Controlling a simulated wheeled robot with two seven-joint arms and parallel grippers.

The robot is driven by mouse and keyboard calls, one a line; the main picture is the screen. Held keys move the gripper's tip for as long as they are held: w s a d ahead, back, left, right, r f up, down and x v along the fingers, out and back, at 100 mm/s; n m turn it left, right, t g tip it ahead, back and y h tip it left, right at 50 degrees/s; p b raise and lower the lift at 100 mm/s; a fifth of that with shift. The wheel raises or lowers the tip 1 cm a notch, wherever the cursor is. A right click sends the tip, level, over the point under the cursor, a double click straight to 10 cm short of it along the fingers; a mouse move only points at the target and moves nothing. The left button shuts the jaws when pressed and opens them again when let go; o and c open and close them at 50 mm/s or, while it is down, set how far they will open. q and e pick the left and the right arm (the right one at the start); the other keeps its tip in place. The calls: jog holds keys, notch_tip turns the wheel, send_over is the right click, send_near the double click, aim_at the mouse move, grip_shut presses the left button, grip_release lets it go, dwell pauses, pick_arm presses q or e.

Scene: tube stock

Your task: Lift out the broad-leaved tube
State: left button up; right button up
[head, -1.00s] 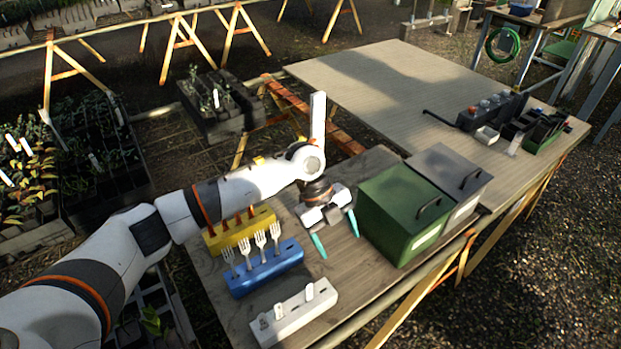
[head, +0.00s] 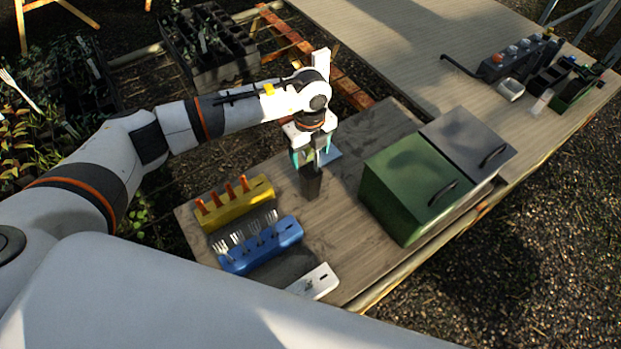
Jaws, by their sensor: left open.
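My left gripper (head: 312,157) points down over the wooden table, its teal fingers apart. A dark, narrow tube-like pot (head: 311,183) stands upright directly below it, its top partly hidden by the gripper. I cannot tell whether the fingers touch it, and I see no leaves on it. A black tray of tube cells (head: 213,72) with small plants stands beyond the arm at upper left. I cannot pick out the broad-leaved tube there. The right gripper is not in view.
On the table (head: 345,200), a yellow block with orange pegs (head: 240,204), a blue block with white forks (head: 262,246) and a white block (head: 315,283) stand left. A green box (head: 405,185) and grey box (head: 470,145) stand right. Bare wood lies between.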

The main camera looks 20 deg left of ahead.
aim_at(311, 171)
pick_arm(q)
jog(key=shift+s+d+f+p, duration=0.1)
jog(key=shift+s+f+p, duration=0.05)
jog(key=shift+f+p, duration=0.3)
jog(key=shift+s+d+f+p, duration=0.1)
jog(key=shift+f+p, duration=0.15)
jog(key=shift+f, duration=0.3)
notch_tip(311, 171, down, 2)
jog(key=shift+s+f, duration=0.1)
jog(key=shift+f, duration=0.15)
jog(key=shift+f+p, duration=0.25)
jog(key=shift+p, duration=0.05)
jog(key=shift+f, duration=0.1)
jog(key=c, duration=1.5)
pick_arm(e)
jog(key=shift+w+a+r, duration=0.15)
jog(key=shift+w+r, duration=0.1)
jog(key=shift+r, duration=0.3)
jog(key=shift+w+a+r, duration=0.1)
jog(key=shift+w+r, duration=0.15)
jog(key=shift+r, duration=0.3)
